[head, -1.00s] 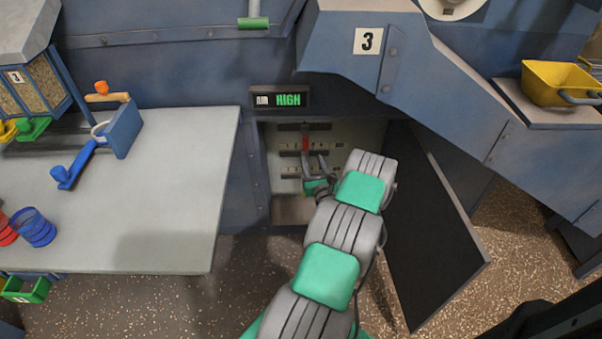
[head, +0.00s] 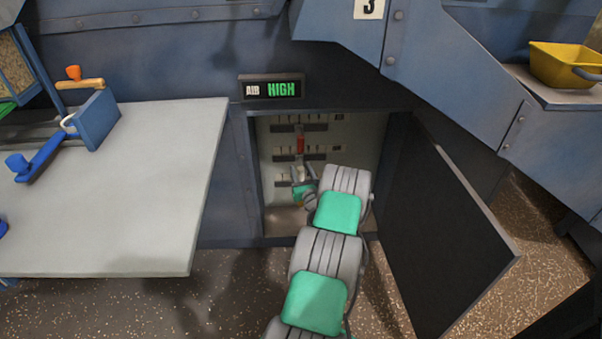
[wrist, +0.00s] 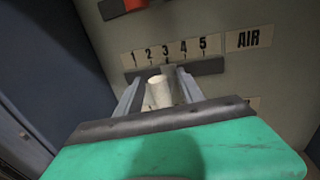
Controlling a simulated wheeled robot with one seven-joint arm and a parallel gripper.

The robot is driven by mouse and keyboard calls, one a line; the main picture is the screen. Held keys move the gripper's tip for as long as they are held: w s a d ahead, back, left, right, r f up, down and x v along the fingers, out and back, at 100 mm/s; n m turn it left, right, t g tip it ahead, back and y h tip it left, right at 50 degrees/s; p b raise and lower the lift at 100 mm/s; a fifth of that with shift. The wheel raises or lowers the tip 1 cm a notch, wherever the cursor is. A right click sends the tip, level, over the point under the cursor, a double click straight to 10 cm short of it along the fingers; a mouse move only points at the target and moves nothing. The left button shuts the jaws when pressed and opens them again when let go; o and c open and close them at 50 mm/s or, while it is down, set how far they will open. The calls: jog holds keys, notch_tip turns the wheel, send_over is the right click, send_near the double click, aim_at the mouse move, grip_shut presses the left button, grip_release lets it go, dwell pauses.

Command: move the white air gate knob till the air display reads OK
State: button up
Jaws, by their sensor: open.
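The white air gate knob (wrist: 158,88) shows in the wrist view below a 1-to-5 scale labelled AIR (wrist: 248,39). Its base sits near the 3 mark. My gripper (wrist: 158,76) is open, with one finger on each side of the knob; I cannot tell whether either finger touches it. In the head view my gripper (head: 305,178) is inside the open cabinet, partly hidden by my wrist. The air display (head: 272,88) above the cabinet reads HIGH in green.
A red knob (head: 300,145) sits on a row above, also at the wrist view's top edge (wrist: 133,4). The open dark cabinet door (head: 450,235) stands right of my arm. A grey table (head: 150,190) is at left.

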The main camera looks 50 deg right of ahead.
jog(key=shift+c, duration=0.5)
grip_shut()
dwell(0.9)
